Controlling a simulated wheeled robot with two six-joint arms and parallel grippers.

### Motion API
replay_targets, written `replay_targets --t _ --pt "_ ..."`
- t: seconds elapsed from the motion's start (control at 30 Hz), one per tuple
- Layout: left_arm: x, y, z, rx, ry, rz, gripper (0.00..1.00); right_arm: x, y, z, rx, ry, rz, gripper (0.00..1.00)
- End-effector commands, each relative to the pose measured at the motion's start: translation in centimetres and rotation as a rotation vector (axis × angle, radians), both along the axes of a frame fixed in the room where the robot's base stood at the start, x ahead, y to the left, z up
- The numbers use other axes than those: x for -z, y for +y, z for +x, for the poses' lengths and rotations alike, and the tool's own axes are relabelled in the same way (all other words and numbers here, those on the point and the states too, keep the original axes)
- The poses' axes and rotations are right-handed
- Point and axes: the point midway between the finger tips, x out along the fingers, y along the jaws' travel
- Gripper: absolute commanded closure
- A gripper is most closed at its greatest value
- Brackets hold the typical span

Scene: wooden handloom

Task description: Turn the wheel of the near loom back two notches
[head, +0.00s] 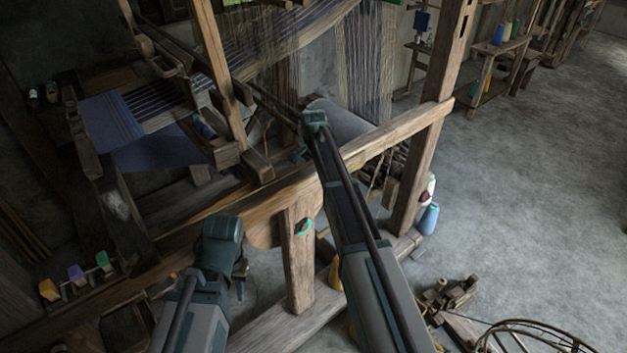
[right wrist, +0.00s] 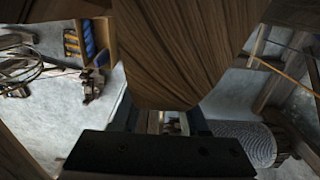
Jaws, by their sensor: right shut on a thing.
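The near loom (head: 385,140) is a brown wooden frame with striped blue cloth (head: 110,120) at its left. A rounded wooden disc, which looks like its wheel (head: 263,235), shows partly behind a short post (head: 299,260) in the head view. In the right wrist view a large rounded wooden face (right wrist: 185,50), likely the wheel, fills the upper middle. My right gripper (right wrist: 166,123) is shut at its lower edge; the exact part held is mostly hidden. My left gripper (head: 240,287) hangs left of the post, apart from the wheel, its jaws too small to read.
Small yellow, purple and green spools (head: 76,272) stand on the left beam. A blue cone (head: 429,219) stands by the right post. A wooden winder (head: 515,338) lies at the lower right. The grey floor (head: 540,170) at the right is clear.

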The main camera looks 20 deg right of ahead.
Motion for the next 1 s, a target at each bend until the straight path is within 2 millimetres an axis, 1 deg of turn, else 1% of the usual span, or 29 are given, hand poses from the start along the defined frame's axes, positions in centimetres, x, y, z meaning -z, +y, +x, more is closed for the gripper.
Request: replay_targets --t 0.63,0.8,1.0 --pt "-0.2 0.0 0.0 0.000 0.000 0.000 0.70 -0.2 0.1 -0.1 -0.001 -0.003 -0.007 1.00" --pt "-1.8 0.0 0.0 0.000 0.000 0.000 0.70 -2.0 1.3 -0.8 -0.005 -0.051 -0.127 1.00" --pt "-2.3 0.0 0.0 0.000 0.000 0.000 0.70 -3.4 2.5 -1.2 -0.004 -0.118 -0.287 1.00"
